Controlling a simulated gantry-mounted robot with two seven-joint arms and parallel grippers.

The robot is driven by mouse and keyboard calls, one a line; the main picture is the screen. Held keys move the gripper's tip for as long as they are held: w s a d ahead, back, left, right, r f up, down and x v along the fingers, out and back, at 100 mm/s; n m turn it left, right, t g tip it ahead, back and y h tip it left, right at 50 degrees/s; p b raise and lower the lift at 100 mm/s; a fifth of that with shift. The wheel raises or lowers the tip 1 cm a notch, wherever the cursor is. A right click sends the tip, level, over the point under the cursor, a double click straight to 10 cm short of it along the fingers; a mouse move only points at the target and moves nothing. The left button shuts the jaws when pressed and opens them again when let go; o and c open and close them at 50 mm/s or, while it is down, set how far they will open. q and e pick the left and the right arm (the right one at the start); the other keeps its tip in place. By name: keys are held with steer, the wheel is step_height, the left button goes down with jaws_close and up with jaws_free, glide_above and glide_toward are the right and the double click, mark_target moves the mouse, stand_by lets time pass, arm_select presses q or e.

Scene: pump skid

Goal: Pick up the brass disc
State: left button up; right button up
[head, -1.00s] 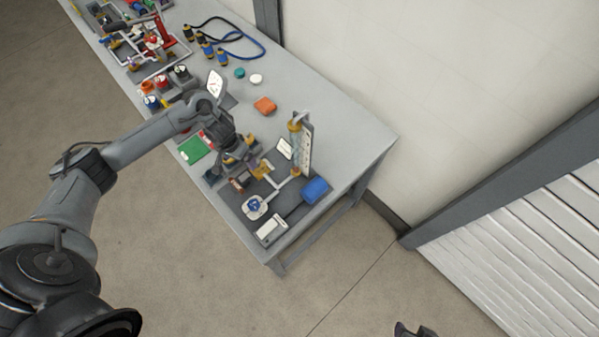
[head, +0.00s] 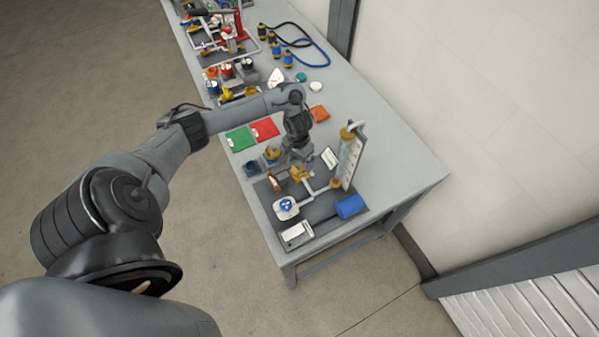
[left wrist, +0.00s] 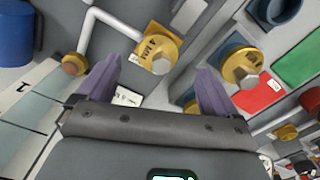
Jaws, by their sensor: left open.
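Two round brass pieces show, and I cannot tell for certain which is the brass disc. One brass piece (left wrist: 160,50) carries a small label with an arrow and a hex boss, and sits at the end of a white pipe on the skid; in the head view it (head: 301,173) is partly under my gripper. The other brass piece (left wrist: 240,66), with a hex top, sits in a grey holder beside a dark blue cup (left wrist: 276,9). My left gripper (left wrist: 157,70) is open and empty, its purple fingers either side of the labelled piece, apparently above it. My right gripper is not in view.
A gauge panel (head: 353,155) stands upright on the skid, near a blue cylinder (head: 350,207). The table's right side is clear.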

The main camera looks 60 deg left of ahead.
mark_target(299, 165)
arm_select(q)
steer(key=f, duration=0.3)
steer(key=f+b, duration=0.1)
steer(key=shift+w+f, duration=0.25)
steer(key=shift+f, duration=0.15)
steer(key=c, duration=1.3)
steer(key=shift+o, duration=0.2)
steer(key=shift+r, duration=0.1)
step_height(299, 165, up, 10)
steer(key=p, duration=0.4)
